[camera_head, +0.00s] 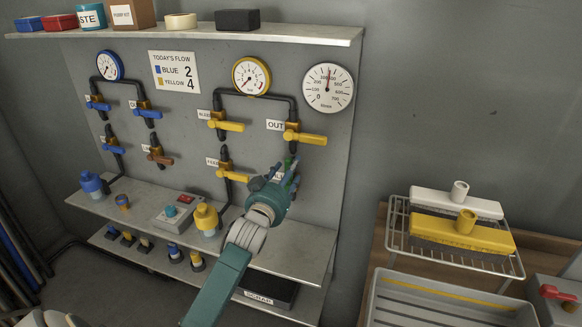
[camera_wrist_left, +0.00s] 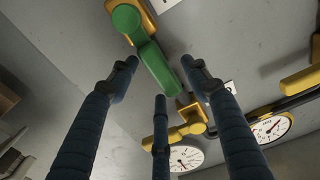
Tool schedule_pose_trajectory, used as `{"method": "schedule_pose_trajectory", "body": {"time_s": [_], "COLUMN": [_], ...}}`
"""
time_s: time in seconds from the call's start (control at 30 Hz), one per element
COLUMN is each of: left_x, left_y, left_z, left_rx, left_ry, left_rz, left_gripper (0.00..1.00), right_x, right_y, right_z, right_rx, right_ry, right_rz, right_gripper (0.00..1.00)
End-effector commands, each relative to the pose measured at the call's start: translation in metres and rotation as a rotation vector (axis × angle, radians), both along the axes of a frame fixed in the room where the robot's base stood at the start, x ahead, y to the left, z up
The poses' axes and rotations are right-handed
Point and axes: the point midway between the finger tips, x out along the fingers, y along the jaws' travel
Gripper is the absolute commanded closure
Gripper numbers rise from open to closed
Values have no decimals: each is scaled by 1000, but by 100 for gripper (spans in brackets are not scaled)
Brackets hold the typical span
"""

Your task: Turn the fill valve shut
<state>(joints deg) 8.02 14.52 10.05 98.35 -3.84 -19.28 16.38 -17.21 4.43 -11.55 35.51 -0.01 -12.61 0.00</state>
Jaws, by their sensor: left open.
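A valve with a green lever (camera_wrist_left: 155,65) and a brass-yellow body shows at the top of the left wrist view. In the head view only a small bit of green shows behind my gripper, beside a partly covered white label (camera_head: 277,175). I cannot read this label in full, so I cannot be sure it is the fill valve. My left gripper (camera_head: 284,180) is at this valve, below the OUT valve (camera_head: 303,135). In the left wrist view its blue fingers (camera_wrist_left: 160,76) are spread open around the lever's lower end; contact cannot be told. My right gripper is not in view.
Other yellow levers (camera_head: 228,126) and blue levers (camera_head: 146,112) sit on the grey panel close by. A shelf with a yellow-topped bottle (camera_head: 206,216) and a control box (camera_head: 175,212) lies below left. Brushes on a wire rack (camera_head: 460,232) stand at right.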

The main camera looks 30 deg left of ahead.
Motion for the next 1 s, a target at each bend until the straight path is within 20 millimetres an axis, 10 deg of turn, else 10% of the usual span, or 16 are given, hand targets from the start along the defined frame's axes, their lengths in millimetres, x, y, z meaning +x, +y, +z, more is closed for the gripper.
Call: {"method": "schedule_pose_trajectory", "body": {"time_s": [0.47, 0.73, 1.0], "left_x": [18, 18, 18], "left_y": [4, 4, 3], "left_z": [-1, -1, -1], "left_rx": [0, 0, 9], "left_ry": [1, 1, 3], "left_rz": [0, 0, 0], "left_gripper": [52, 100, 100], "right_x": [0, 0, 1], "right_y": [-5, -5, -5], "right_z": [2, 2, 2], "right_rx": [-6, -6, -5], "right_ry": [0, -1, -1], "right_rz": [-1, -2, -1], "right_gripper": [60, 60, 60]}}
